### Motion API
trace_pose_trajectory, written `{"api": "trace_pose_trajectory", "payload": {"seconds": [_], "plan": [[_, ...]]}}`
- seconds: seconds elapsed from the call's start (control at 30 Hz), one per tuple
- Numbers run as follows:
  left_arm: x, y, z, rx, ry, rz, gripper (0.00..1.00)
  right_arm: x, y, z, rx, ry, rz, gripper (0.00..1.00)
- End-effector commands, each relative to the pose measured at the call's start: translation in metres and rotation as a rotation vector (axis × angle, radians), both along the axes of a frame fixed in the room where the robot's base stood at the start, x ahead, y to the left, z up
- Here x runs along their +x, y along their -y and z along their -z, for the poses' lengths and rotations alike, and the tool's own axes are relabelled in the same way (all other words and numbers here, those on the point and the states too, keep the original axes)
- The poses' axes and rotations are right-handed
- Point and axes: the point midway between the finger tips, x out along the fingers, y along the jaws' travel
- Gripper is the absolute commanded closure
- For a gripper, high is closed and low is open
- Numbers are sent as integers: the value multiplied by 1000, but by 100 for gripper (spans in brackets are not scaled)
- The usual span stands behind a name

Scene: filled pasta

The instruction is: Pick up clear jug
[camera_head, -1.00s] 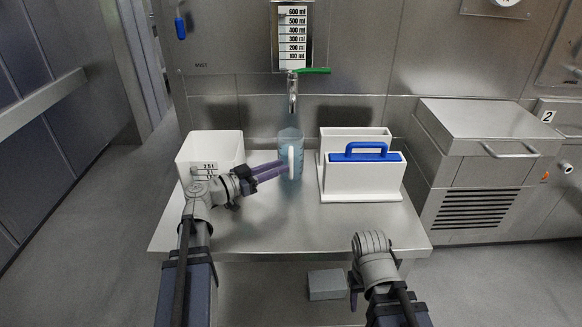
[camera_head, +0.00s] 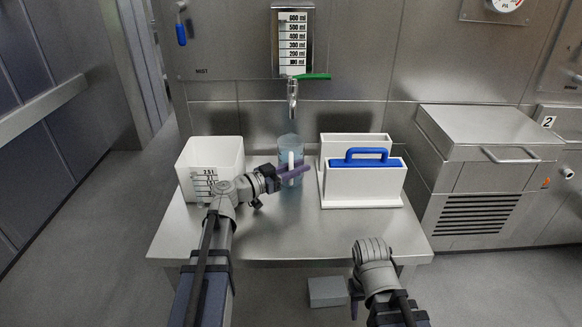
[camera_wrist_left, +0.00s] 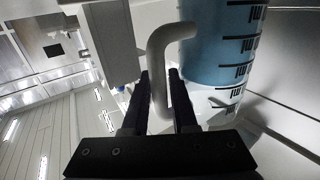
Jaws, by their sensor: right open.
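The clear jug (camera_head: 289,148), a tall see-through cylinder with a bluish tint and a white handle, is on the steel table (camera_head: 275,228) below the tap. In the left wrist view the jug (camera_wrist_left: 222,50) shows black graduation marks. Its white handle (camera_wrist_left: 158,55) runs between the two fingers of my left gripper (camera_wrist_left: 160,76). The fingers lie close on both sides of the handle; whether they press on it cannot be told. In the head view my left gripper (camera_head: 293,172) reaches the jug from the left. My right gripper (camera_head: 355,300) is low at the table's front edge, open, mostly hidden.
A white graduated container (camera_head: 210,158) stands left of the jug. A white holder with a blue handle (camera_head: 365,178) stands close on the right. The tap (camera_head: 292,100) hangs above the jug. A steel cabinet (camera_head: 490,150) is at the right. The front of the table is clear.

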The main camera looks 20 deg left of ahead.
Motion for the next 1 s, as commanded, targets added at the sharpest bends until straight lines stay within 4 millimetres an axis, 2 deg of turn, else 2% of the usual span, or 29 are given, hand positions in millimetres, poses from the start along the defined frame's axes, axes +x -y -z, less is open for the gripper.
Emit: {"api": "trace_pose_trajectory", "payload": {"seconds": [0.07,0.27,0.5,1.0], "plan": [[7,5,0,0,0,1,74,0,0,0,0,0,0,50],[6,6,0,0,0,-1,74,0,0,0,0,0,0,50],[6,5,0,0,0,-1,100,0,0,0,0,0,0,50],[6,5,0,0,0,-1,100,0,0,0,0,0,0,50]]}}
